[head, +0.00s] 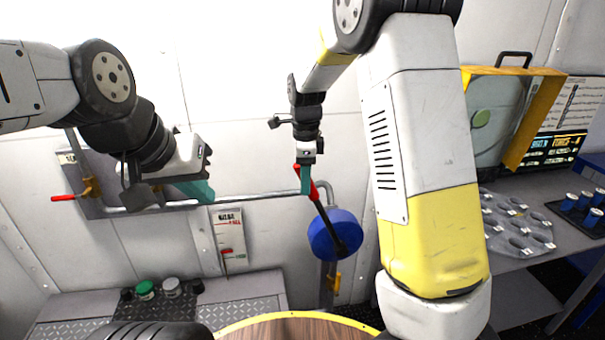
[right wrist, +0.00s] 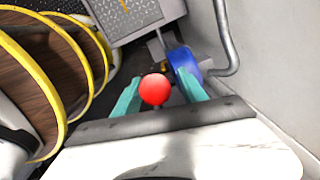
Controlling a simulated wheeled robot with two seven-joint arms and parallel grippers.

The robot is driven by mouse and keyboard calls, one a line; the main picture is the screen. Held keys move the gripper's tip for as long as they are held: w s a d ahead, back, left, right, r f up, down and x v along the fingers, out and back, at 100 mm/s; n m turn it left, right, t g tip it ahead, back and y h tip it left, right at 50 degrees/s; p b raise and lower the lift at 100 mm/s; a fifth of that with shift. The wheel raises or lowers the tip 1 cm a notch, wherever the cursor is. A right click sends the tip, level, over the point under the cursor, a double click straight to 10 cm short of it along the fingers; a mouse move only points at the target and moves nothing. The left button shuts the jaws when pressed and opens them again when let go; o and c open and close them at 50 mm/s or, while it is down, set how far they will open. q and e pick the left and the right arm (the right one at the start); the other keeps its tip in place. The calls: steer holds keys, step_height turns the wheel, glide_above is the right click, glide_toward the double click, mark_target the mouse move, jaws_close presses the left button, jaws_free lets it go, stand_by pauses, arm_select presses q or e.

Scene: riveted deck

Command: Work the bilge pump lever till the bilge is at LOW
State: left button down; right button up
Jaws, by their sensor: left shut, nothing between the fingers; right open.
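The bilge pump is a blue round body (head: 326,240) on the wall, with a black lever that has a red grip (head: 312,190) and leans up to the left. My right gripper (head: 305,180) is at the top of the lever. In the right wrist view the lever's red knob (right wrist: 154,89) shows between the open teal fingers (right wrist: 158,98); I cannot tell whether they touch it. The bilge gauge (head: 228,228) is a white wall plate with a red pointer (head: 226,253) in its lower part; its small lettering is hard to read. My left gripper (head: 204,191) is shut and empty, left of the gauge.
A pipe (head: 250,196) runs along the wall to the pump. A red-handled valve (head: 64,198) is at the left. Green and grey knobs (head: 146,289) sit on the deck plate below. A round table (head: 290,328) is in front. A bench with a holed tray (head: 515,230) and blue cups (head: 568,203) stands right.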

steer(key=shift+f, duration=0.1)
jaws_close()
stand_by(1.4)
